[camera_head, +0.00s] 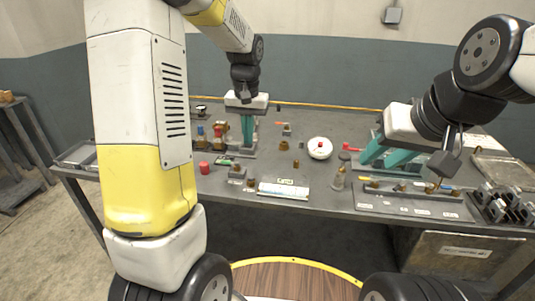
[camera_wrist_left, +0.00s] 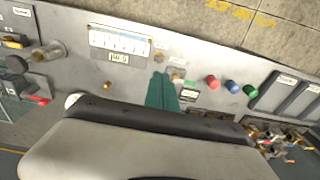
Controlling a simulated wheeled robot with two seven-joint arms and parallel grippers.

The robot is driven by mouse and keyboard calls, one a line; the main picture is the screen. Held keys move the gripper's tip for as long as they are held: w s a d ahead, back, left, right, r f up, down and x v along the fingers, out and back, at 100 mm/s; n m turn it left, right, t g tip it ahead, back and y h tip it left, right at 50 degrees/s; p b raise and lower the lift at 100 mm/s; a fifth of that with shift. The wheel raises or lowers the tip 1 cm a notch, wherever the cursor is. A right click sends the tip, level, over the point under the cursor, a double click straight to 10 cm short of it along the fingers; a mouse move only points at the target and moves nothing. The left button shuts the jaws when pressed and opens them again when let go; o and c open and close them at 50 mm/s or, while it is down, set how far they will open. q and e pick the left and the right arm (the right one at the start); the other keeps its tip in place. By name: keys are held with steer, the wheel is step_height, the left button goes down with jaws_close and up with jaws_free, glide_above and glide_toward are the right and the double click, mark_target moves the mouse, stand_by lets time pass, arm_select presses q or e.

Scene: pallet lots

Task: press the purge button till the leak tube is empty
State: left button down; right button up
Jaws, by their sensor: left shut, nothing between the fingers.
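A white scale plate (camera_head: 283,190), apparently the leak tube's, lies near the table's front edge; it also shows in the left wrist view (camera_wrist_left: 120,40). Its fill level is too small to read. A small brass button (camera_head: 237,170) on a grey block stands left of it; I cannot read whether its label says purge. In the left wrist view this button (camera_wrist_left: 177,77) is just right of the fingertips; contact is unclear. My left gripper (camera_head: 248,146) is shut and empty, pointing down, its teal fingers together (camera_wrist_left: 163,78). My right gripper (camera_head: 382,158) is open and empty over the right side.
Red (camera_wrist_left: 212,82), blue (camera_wrist_left: 231,86) and green (camera_wrist_left: 250,90) knobs stand right of the left fingers in the wrist view. A white dome with a red top (camera_head: 319,148) stands mid-table. A grey tray (camera_head: 410,206) and metal parts (camera_head: 505,203) crowd the right.

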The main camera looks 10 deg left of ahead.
mark_target(251, 177)
arm_select(q)
steer(key=shift+w+d+f, duration=0.15)
steer(key=shift+w+f, duration=0.2)
steer(key=shift+w, duration=0.25)
steer(key=shift+f, duration=0.1)
steer(key=f, duration=1.3)
steer(key=shift+w+a+f, duration=0.25)
steer(key=shift+w+f, duration=0.05)
steer(key=shift+f, duration=0.1)
